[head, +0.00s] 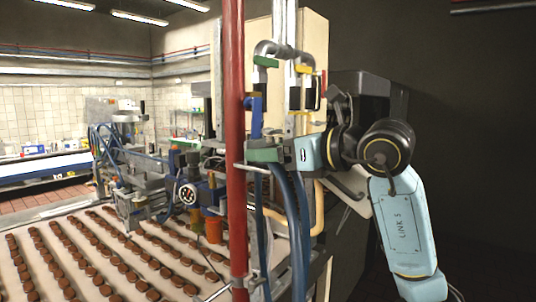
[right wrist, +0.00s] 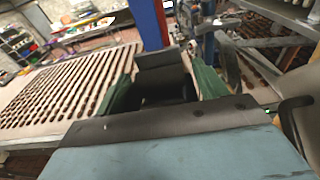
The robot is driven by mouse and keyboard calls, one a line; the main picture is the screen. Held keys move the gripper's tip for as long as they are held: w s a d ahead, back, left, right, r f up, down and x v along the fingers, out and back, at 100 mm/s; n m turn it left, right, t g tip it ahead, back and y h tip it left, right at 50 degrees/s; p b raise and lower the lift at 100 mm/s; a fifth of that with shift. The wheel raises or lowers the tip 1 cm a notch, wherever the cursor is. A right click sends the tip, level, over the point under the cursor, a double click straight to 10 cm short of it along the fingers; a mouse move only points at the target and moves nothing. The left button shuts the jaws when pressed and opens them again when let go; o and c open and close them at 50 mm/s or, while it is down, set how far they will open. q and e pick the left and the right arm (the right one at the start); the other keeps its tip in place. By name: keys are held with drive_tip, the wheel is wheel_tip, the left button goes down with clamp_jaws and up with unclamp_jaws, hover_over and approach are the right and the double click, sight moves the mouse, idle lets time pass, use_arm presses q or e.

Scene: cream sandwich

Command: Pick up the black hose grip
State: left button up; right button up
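Two black grip-like parts hang among the pipes on the cream panel in the head view, one on the left (head: 294,98) and one on the right (head: 311,93). I cannot tell which is the black hose grip. My right gripper (head: 264,155) is below and left of them, beside blue hoses. In the right wrist view its green fingers (right wrist: 165,88) are spread wide apart. A dark block (right wrist: 160,62) shows between their tips; whether they touch it is unclear. My left gripper is not in view.
A red vertical pipe (head: 234,130) stands just left of my right gripper. Blue hoses (head: 292,205) hang below it. A conveyor with rows of brown biscuits (head: 90,255) lies at left. A dark wall (head: 465,130) is at right, with free room before it.

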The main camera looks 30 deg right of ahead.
drive_tip(key=c, duration=0.9)
drive_tip(key=shift+r, duration=0.15)
